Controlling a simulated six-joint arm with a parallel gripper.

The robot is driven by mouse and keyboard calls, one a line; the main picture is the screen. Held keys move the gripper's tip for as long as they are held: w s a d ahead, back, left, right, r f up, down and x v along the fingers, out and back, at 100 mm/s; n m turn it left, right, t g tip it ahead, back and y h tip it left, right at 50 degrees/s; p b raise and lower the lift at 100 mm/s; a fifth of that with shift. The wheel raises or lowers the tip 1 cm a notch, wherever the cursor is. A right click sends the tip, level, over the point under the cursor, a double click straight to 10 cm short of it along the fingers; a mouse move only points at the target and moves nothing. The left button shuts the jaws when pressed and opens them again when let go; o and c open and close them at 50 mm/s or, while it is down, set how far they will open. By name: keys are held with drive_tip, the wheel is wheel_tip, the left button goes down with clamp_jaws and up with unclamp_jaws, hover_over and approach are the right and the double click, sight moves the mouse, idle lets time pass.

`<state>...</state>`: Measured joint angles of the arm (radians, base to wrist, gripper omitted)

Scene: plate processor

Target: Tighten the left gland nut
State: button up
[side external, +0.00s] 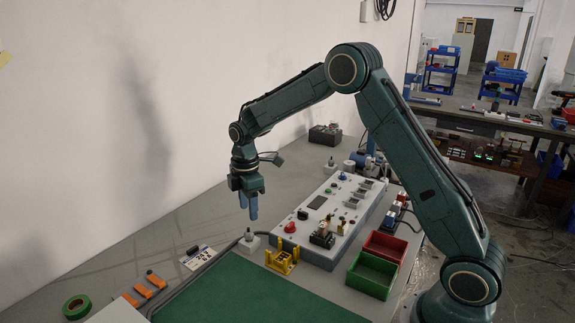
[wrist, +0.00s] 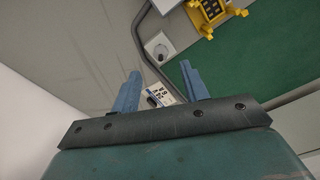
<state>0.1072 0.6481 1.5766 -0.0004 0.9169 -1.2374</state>
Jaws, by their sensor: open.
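A small pale block with a grey upright fitting on top, which looks like the left gland nut (side external: 249,235), stands at the left end of the white panel, with a dark cable running from it. In the wrist view the fitting (wrist: 161,51) shows beyond and between my fingertips. My gripper (side external: 249,212) points down above the bench, just above and close to the fitting in the side view. In the wrist view my gripper (wrist: 160,71) has its two blue fingers apart with nothing held. The exact gap to the nut cannot be told.
A yellow holder (side external: 282,262) stands close to the right of the block. The white control panel (side external: 318,250) is behind it. A green mat (side external: 235,290) lies in front. Red (side external: 386,246) and green (side external: 371,274) bins stand at right. A printed card (side external: 198,257) lies left.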

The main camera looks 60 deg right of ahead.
sight(250, 232)
wheel_tip(250, 232, down, 8)
drive_tip(key=shift+r, duration=0.25)
clamp_jaws()
idle(0.3)
drive_tip(key=shift+m, duration=0.4)
